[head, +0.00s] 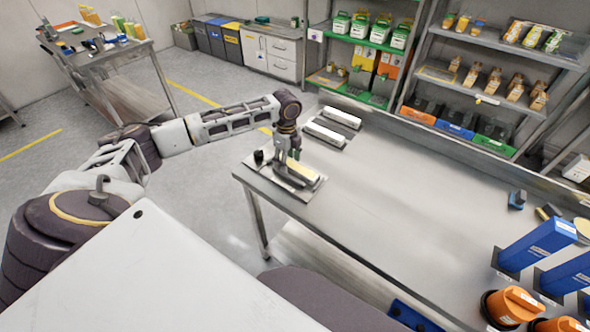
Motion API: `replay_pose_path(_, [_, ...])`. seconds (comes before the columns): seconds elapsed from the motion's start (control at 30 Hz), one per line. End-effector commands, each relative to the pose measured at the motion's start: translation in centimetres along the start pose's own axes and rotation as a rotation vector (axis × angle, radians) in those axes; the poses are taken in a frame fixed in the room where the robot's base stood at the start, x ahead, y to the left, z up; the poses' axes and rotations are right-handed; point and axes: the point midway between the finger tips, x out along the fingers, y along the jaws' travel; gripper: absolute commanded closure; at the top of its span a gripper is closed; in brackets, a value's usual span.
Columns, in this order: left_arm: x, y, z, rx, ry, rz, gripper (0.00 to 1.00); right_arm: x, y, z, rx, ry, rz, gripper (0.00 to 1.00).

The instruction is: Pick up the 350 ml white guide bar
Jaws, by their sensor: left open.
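My left gripper (292,157) reaches in from the left and points down over the table's left end. It is open. Directly below it lies a grey plate (284,183) with a pale, cream-white bar (303,171) on it, partly hidden by the gripper. I cannot tell whether the fingers touch this bar. Two white bars, a nearer one (325,135) and a farther one (342,117), lie on dark mats behind the gripper. No size marking is readable on any bar, so I cannot tell which is the 350 ml one. My right gripper is not in view.
The steel table (400,195) is bare in the middle. Blue upright containers (537,245) and orange round parts (513,306) stand at its right end. A small dark knob (258,157) stands at the grey plate's left corner. Stocked shelves (500,85) rise behind the table.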

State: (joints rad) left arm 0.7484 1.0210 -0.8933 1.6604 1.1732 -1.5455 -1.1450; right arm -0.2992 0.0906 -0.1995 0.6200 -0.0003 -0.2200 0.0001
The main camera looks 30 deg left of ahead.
Motion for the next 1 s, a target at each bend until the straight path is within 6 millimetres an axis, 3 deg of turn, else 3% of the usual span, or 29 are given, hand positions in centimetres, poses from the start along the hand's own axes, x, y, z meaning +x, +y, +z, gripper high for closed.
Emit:
replay_pose_path(0.07, [0.0, 0.0, 0.0, 0.0, 0.0, 0.0, 0.45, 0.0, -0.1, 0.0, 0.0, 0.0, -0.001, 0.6])
replay_pose_path(0.5, [0.0, 0.0, 0.0, 0.0, 0.0, 0.0, 1.0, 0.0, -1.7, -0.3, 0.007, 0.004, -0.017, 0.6])
replay_pose_path(0.8, [-0.2, -0.1, 0.0, 0.0, 0.0, -0.002, 1.0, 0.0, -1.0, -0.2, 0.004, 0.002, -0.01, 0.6])
replay_pose_path(1.0, [-1.5, -0.1, 0.0, -0.001, 0.001, -0.003, 1.0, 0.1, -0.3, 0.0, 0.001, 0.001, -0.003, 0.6])
